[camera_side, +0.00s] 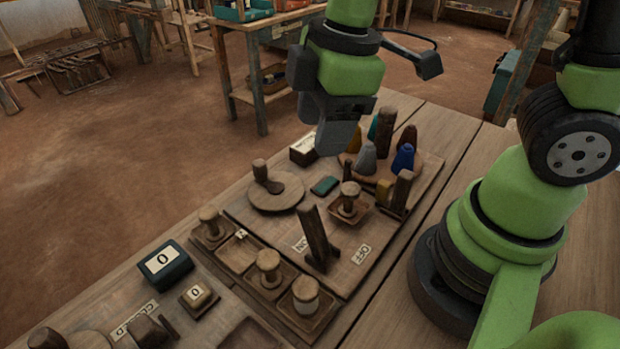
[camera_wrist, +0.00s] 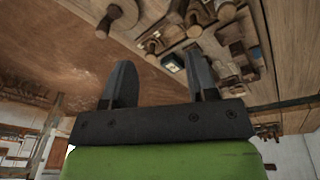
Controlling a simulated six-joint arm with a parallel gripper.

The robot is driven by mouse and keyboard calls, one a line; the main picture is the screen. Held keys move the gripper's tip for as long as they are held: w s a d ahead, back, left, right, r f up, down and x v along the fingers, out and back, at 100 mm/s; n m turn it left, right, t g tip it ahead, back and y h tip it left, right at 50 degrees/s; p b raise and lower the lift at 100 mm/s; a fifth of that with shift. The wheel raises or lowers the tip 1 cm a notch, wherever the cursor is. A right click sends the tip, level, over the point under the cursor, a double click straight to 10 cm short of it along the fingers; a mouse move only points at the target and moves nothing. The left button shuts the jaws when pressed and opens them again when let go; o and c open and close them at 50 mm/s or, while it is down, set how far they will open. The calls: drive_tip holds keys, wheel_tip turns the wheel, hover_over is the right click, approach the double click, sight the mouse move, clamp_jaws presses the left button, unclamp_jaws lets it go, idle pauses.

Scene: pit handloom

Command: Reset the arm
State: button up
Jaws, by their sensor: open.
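My gripper (camera_side: 336,138) hangs over the far part of the wooden control board (camera_side: 290,243) in the side view, above and apart from it as far as I can tell. In the wrist view my gripper (camera_wrist: 160,72) shows two dark fingers spread apart with nothing between them. The board carries a round disc with a crank knob (camera_side: 275,190), an upright lever (camera_side: 317,235) between ON and OFF labels, and several wooden knobs (camera_side: 268,266) in square trays. The fingers hide part of the board's far edge.
Coloured cones, among them a blue one (camera_side: 403,160), stand on a round plate near my gripper with upright wooden posts (camera_side: 386,128). Bare tabletop (camera_side: 455,130) lies at the right; a workbench (camera_side: 262,75) stands behind.

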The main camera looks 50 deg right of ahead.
drive_tip(key=s+d+r+m+t, duration=0.2)
drive_tip(key=s+r+m, duration=0.2)
drive_tip(key=m, duration=0.4)
drive_tip(key=s+d+r+m+t+y, duration=0.1)
drive_tip(key=s+d+r+m+t, duration=0.2)
drive_tip(key=r+m, duration=0.3)
drive_tip(key=shift+s+m, duration=0.5)
drive_tip(key=shift+m, duration=0.4)
